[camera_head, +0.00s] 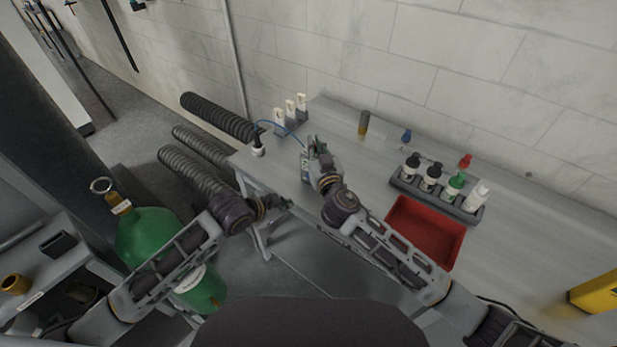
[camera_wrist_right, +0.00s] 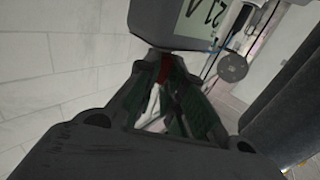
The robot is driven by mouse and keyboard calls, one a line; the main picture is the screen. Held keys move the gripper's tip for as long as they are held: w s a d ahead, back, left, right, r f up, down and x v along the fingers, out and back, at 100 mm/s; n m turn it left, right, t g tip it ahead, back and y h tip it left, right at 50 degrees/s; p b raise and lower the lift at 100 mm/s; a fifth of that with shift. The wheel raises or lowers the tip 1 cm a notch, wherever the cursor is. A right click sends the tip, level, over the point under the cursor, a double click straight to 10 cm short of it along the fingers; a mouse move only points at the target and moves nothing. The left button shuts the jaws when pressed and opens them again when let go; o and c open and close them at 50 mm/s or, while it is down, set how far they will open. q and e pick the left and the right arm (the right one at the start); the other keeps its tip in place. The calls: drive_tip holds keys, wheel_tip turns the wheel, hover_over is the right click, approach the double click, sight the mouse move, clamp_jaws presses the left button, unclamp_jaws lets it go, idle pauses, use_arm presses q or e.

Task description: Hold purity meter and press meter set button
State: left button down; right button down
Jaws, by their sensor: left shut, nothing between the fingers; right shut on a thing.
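The purity meter (camera_head: 305,168) is a small grey device with a light display, at the table's left end in the head view. My right gripper (camera_head: 317,148) is shut on it. In the right wrist view, the meter's grey body (camera_wrist_right: 170,22) with dark digits on its display shows at the top, beyond the fingers (camera_wrist_right: 165,68). My left gripper (camera_head: 284,204) is shut and empty, below and left of the meter, off the table's left edge. I cannot make out the set button in either view.
A blue cable (camera_head: 273,124) runs near the meter to a probe piece (camera_head: 258,150) at the table corner. White-topped holders (camera_head: 290,108) stand behind. A bottle rack (camera_head: 462,211) and red tray (camera_head: 427,232) are to the right. A green gas cylinder (camera_head: 148,238) stands at left.

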use_arm(q)
drive_tip(key=shift+m, duration=1)
drive_tip(key=shift+w, duration=0.2)
drive_tip(key=shift+w+d, duration=0.7)
drive_tip(key=shift+w, duration=0.55)
drive_tip(key=shift+w+d, duration=0.65)
drive_tip(key=shift+w, duration=0.65)
drive_tip(key=shift+w+d, duration=0.7)
drive_tip(key=shift+w, duration=0.55)
drive_tip(key=shift+w+d+r, duration=0.1)
drive_tip(key=shift+w+d, duration=0.35)
drive_tip(key=shift+w, duration=0.4)
drive_tip(key=shift+s+a, duration=0.15)
drive_tip(key=shift+s, duration=0.05)
idle(0.4)
drive_tip(key=shift+s+a, duration=0.35)
drive_tip(key=shift+s, duration=0.35)
drive_tip(key=shift+s, duration=0.1)
drive_tip(key=shift+s+a, duration=0.4)
drive_tip(key=shift+s, duration=0.3)
drive_tip(key=shift+s+a, duration=0.35)
drive_tip(key=shift+s, duration=0.35)
drive_tip(key=shift+s+a, duration=0.4)
drive_tip(key=shift+s, duration=0.3)
